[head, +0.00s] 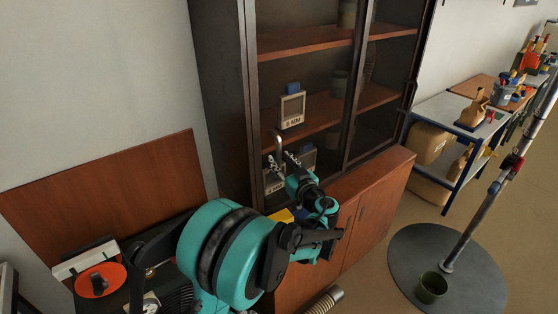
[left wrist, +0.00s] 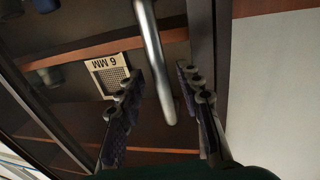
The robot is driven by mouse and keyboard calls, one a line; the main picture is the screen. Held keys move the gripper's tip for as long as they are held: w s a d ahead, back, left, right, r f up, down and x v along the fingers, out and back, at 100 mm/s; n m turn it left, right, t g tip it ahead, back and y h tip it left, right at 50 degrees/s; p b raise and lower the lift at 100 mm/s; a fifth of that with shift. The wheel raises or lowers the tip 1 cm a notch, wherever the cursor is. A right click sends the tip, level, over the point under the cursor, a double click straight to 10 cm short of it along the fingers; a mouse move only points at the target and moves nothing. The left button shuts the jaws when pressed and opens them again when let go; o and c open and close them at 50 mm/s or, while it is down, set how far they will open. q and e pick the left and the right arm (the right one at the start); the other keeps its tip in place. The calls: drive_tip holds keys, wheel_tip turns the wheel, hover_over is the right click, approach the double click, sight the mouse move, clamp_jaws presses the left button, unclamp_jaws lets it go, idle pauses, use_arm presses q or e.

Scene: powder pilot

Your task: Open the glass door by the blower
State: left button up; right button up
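The tall dark cabinet (head: 226,90) has glass doors, and the left glass door (head: 301,72) looks shut. A metal bar handle (head: 279,146) stands out from this door near its left edge; in the left wrist view the handle (left wrist: 155,62) hangs between my fingers. My left gripper (head: 284,163) is at the handle's lower end. In the left wrist view my left gripper (left wrist: 160,85) is open, with a finger on each side of the bar and visible gaps to both. My right gripper is not in view. I cannot make out the blower for certain.
A "6 MM" sieve (head: 291,110) stands on a shelf behind the glass. A ribbed hose end (head: 325,300) shows by the lower cupboard. A round floor base (head: 405,265) with a pole and a bench (head: 440,108) stand at right.

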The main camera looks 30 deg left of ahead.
use_arm(q)
drive_tip(key=shift+x, duration=0.85)
drive_tip(key=shift+r, duration=0.1)
clamp_jaws()
